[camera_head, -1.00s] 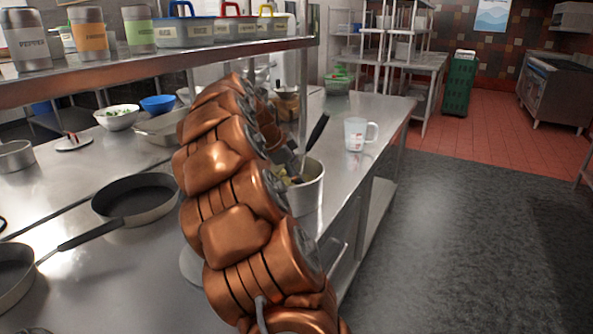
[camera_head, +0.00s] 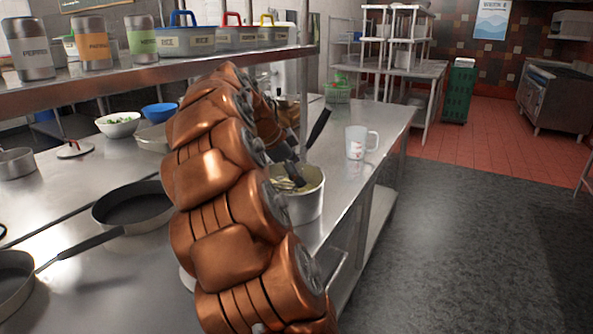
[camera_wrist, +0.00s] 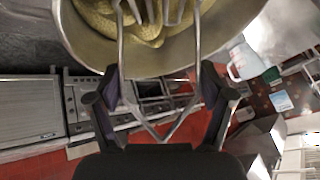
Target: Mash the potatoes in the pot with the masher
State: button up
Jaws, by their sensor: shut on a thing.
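The metal pot (camera_head: 305,202) stands on the steel counter, right of my arm. Pale yellow potato (camera_wrist: 100,22) lies inside it and looks soft and lumpy in the wrist view. My gripper (camera_wrist: 163,75) is at the pot's rim, shut on the masher (camera_wrist: 122,45). The masher's metal wires run between the fingers and reach over the rim into the potato. In the head view my gripper (camera_head: 284,150) is dark and partly hidden by my copper arm. A black handle (camera_head: 319,127) slants up beside it. The masher's lowest part is hidden.
Dark frying pans (camera_head: 135,207) lie on the left counter. Bowls (camera_head: 118,124) stand behind them. An overhead shelf (camera_head: 120,84) carries canisters and boxes. Open floor (camera_head: 465,230) lies to the right.

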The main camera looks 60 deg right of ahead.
jog(key=shift+f, duration=0.1)
jog(key=shift+f+b, duration=1.35)
jog(key=shift+f, duration=0.5)
jog(key=shift+r, duration=0.1)
jog(key=d+r+p, duration=0.1)
jog(key=r, duration=0.1)
jog(key=d+r+p, duration=0.1)
jog(key=d, duration=0.1)
jog(key=shift+s+r, duration=0.4)
jog(key=shift+f, duration=0.15)
